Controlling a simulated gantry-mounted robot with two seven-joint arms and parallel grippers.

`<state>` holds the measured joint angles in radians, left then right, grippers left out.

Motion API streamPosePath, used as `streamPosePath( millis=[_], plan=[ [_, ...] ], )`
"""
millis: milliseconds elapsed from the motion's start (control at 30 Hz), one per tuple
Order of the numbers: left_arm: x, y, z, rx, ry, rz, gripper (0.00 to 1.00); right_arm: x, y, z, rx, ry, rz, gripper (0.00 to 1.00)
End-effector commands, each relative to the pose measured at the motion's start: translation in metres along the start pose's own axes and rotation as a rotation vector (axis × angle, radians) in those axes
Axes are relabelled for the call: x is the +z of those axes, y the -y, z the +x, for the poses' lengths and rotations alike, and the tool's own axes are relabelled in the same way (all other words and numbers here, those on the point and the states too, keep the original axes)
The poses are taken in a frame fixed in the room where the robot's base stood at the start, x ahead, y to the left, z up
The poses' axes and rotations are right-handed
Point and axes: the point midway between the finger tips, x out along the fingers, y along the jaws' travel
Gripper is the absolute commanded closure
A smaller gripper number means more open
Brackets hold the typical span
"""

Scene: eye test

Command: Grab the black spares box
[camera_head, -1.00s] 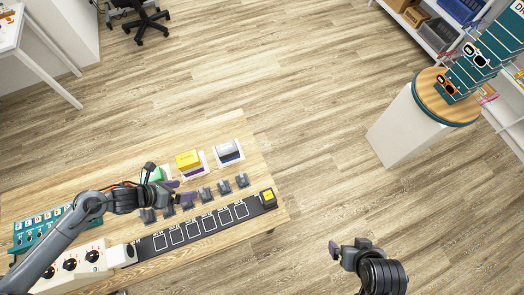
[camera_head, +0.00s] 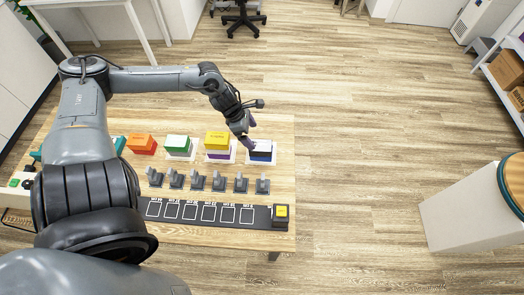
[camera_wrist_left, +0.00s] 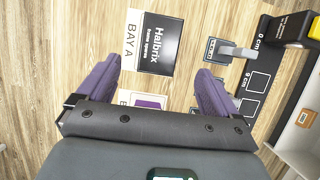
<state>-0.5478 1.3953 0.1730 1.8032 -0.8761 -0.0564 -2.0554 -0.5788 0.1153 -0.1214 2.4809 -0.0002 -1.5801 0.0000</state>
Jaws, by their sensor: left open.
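The black spares box (camera_wrist_left: 158,42) shows in the left wrist view with white lettering, "Halbrix frame spares", and a white "BAY A" label beside it. Nothing is held. My right gripper is out of view.
Left of the stack stand a yellow box (camera_head: 217,139), a green box (camera_head: 178,142) and an orange box (camera_head: 141,142). Several grey clips (camera_head: 219,183) stand in front, then a black marked strip (camera_head: 205,212). The floor right of the table is clear.

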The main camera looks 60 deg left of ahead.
Motion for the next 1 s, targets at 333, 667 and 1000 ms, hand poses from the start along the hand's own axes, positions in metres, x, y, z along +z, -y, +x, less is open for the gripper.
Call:
streamPosePath(
  millis=[333, 667, 1000],
  plan=[
    [-0.001, -0.001, 0.035, 0.001, 0.003, -0.002, 0.06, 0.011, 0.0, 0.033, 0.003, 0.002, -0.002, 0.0],
    [0.0, 0.0, 0.043, 0.001, 0.001, -0.002, 0.06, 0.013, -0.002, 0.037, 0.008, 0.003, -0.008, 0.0],
    [0.002, -0.001, 0.07, -0.001, 0.005, -0.005, 0.06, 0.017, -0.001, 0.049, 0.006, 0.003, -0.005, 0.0]
  ],
)
